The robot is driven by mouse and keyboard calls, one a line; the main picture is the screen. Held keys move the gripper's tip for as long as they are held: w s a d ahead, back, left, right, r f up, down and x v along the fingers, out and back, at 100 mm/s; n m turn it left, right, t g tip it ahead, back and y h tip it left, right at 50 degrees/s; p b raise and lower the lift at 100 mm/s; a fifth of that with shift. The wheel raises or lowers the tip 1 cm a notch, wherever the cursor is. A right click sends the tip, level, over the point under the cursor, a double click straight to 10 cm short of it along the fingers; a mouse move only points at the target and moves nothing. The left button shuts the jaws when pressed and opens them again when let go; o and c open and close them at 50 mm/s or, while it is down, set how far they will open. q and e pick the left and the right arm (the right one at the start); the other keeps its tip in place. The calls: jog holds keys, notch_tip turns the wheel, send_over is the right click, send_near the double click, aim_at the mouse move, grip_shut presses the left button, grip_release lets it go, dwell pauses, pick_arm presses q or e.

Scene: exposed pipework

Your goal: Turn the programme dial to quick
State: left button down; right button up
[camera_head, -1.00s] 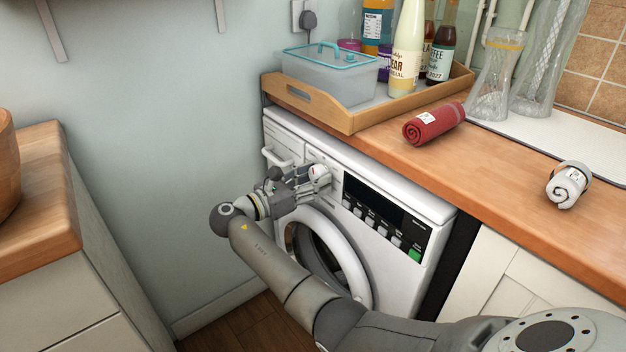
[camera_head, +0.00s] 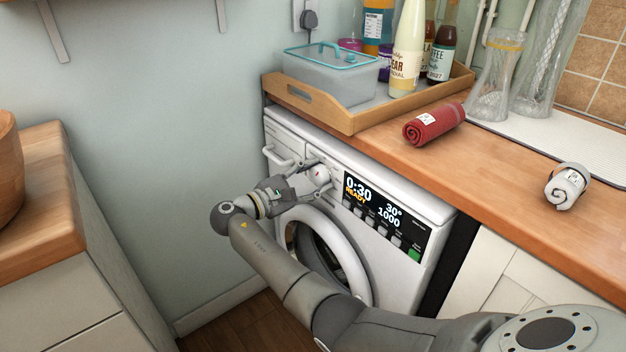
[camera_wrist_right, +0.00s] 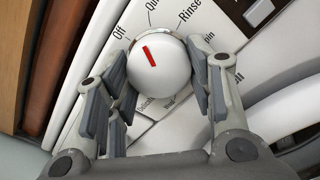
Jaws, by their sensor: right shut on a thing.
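The programme dial (camera_wrist_right: 160,75) is a round white knob with a red mark, on the washing machine's white panel (camera_head: 290,135). In the wrist view my right gripper (camera_wrist_right: 158,92) is shut on it, one finger on each side. The red mark points up and left, between the labels "Off" and "Qui…", whose end is cut off. "Rinse" stands further right; lower labels are partly hidden by the fingers. In the head view the dial (camera_head: 320,173) shows between the fingers of my right gripper (camera_head: 318,180). The display (camera_head: 375,203) is lit with "0:30", "READY", "30°" and "1000".
The round door (camera_head: 340,265) is below the dial, and a drawer handle (camera_head: 277,158) is to its left. The worktop (camera_head: 490,190) above carries a wooden tray (camera_head: 350,122), a rolled red towel (camera_head: 433,124) and a rolled white towel (camera_head: 567,186).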

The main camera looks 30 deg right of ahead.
jog(key=shift+m, duration=1)
pick_arm(q)
jog(key=shift+r, duration=0.95)
jog(key=shift+s, duration=0.1)
pick_arm(e)
jog(key=o, duration=1)
jog(key=shift+o, duration=0.2)
pick_arm(q)
jog(key=shift+a, duration=0.1)
pick_arm(e)
jog(key=shift+a, duration=0.1)
jog(key=a, duration=1.2)
jog(key=shift+s, duration=0.45)
jog(key=shift+d, duration=0.1)
